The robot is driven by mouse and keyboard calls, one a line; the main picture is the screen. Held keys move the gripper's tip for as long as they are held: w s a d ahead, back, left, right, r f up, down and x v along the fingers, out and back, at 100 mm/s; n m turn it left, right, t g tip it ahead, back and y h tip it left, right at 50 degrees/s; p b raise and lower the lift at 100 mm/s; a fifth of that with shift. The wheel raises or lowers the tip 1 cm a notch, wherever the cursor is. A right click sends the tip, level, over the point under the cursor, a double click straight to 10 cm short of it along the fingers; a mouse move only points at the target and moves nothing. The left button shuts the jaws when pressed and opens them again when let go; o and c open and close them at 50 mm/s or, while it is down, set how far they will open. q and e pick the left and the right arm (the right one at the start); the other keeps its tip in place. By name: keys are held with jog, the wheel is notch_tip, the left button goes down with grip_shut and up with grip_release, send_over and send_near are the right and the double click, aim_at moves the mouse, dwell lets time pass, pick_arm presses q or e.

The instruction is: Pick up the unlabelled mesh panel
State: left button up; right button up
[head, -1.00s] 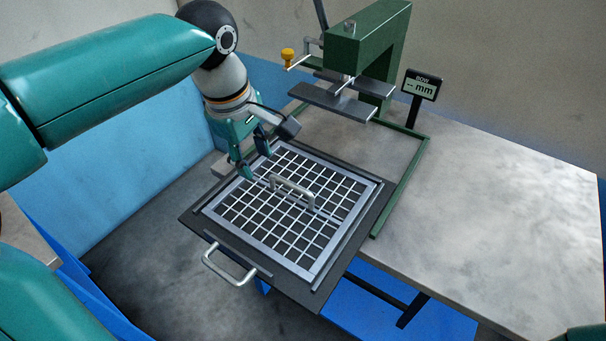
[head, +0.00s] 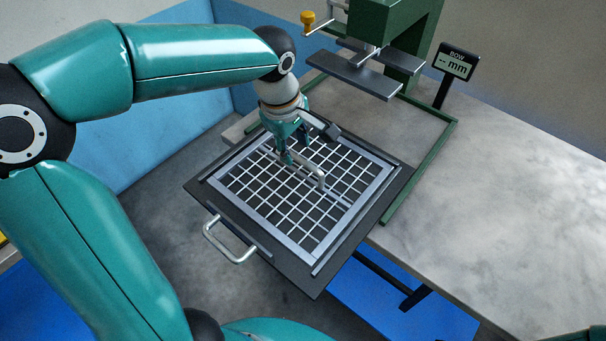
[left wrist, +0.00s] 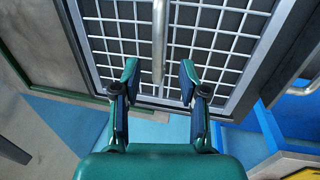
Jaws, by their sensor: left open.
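The mesh panel (head: 294,197) is a square pale metal frame with a grid and a raised bar handle (head: 322,178) across its middle. I see no label on it. It lies flat on a dark drawer-like tray (head: 318,284). My left gripper (head: 294,154) is open over the far end of the handle. In the left wrist view the handle (left wrist: 160,40) runs lengthwise toward the gap between the open fingers (left wrist: 160,75), with a finger on each side. I cannot tell whether they touch it. My right gripper is not in view.
The tray's silver pull handle (head: 232,245) sticks out at the front. A green press (head: 385,30) with dark plates stands behind, beside a small display (head: 456,62) reading "-- mm". The grey tabletop (head: 520,190) at right is clear.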

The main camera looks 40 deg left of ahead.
aim_at(301, 158)
pick_arm(q)
jog(key=shift+w+d+f, duration=0.15)
jog(key=shift+w+f, duration=0.05)
jog(key=shift+f, duration=0.75)
jog(key=shift+w+d+f, duration=0.1)
jog(key=shift+w+f, duration=0.15)
jog(key=shift+f, duration=0.65)
jog(key=shift+w+d+f, duration=0.15)
jog(key=shift+w+f, duration=0.05)
jog(key=shift+f, duration=0.75)
jog(key=shift+c, duration=0.3)
grip_shut()
jog(key=shift+w+r, duration=0.1)
